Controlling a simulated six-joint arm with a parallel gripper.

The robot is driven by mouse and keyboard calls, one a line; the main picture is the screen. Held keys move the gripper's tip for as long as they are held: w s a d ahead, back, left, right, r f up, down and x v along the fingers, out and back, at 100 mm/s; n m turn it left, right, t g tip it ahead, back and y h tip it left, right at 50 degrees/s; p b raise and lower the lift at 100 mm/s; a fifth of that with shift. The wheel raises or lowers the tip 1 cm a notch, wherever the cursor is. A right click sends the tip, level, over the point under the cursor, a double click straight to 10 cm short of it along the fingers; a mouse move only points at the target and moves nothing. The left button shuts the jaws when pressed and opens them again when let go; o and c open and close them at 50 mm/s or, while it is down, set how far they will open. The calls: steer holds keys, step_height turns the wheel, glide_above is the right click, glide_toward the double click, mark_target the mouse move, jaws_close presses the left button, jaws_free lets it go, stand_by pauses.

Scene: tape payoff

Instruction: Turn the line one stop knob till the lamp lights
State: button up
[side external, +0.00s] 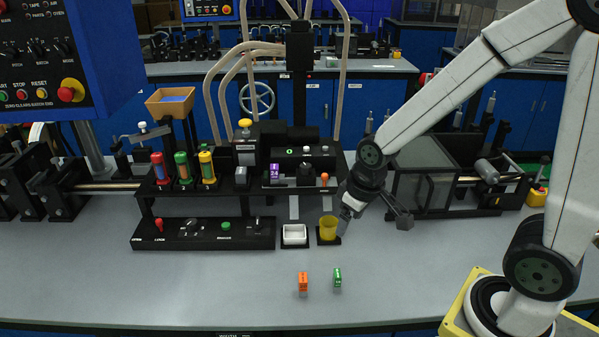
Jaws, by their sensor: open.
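No label that reads line one stop is legible, so I cannot tell which knob it is. A low black control panel (203,233) on the bench carries a red lever, dark knobs and a green button (226,225). Above and right of it, a black machine block (325,158) has a large dark knob (305,172) and small controls. I cannot make out a lit lamp on either.
Three coloured cylinders stand in the left rack (165,202). A clear-sided box (424,175) is right of my wrist.

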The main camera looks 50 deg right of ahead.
steer(key=w+d+r+n+g, duration=0.1)
steer(key=w+d+r+n, duration=0.1)
steer(key=w, duration=0.5)
steer(key=w+d+r+n, duration=0.1)
steer(key=w+d, duration=0.2)
steer(key=w, duration=0.3)
step_height(320, 180, up, 3)
steer(key=n+g, duration=0.1)
steer(key=n, duration=0.3)
glide_above(306, 165)
steer(key=shift+f, duration=0.2)
steer(key=shift+f, duration=3.9)
jaws_close()
